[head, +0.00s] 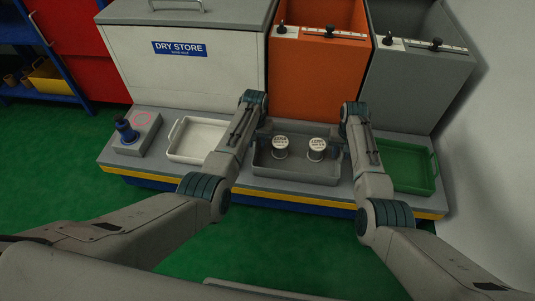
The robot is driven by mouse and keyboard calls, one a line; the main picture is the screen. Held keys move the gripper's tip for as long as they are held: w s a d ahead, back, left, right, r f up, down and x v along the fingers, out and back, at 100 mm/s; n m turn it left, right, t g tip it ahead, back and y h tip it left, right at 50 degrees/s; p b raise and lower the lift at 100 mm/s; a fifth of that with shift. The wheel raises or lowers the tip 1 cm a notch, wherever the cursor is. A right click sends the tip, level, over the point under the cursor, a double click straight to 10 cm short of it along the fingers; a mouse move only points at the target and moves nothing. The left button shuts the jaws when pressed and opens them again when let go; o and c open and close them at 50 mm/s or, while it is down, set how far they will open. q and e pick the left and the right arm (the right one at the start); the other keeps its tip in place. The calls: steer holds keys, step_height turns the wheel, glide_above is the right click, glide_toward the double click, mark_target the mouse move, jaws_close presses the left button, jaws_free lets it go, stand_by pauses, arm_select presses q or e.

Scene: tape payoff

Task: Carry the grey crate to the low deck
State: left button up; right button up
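The grey crate (290,174) stands on the long grey ledge (118,152) with the yellow and blue front edge, between my two arms. Two spools with white printed tops, a left one (280,146) and a right one (317,148), stand upright inside it. My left gripper (262,133) is at the crate's left end and my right gripper (338,149) is at its right end. Both are mostly hidden by my own arm links, so I cannot see whether the fingers are open or touch the crate. I cannot tell which surface is the low deck.
A white tray (174,150) stands left of the crate, a green tray (424,180) right of it. A grey block with a blue knob (126,130) is at the ledge's left end. White, orange and grey bins (317,85) rise behind. Green floor (60,165) is open at left.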

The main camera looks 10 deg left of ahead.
arm_select(q)
steer(key=shift+d, duration=0.1)
arm_select(e)
steer(key=shift+a, duration=0.1)
arm_select(q)
steer(key=shift+r, duration=0.35)
step_height(320, 180, up, 11)
steer(key=shift+f, duration=0.1)
steer(key=shift+r, duration=0.2)
arm_select(e)
steer(key=shift+r, duration=0.15)
step_height(320, 180, up, 12)
steer(key=shift+f, duration=0.2)
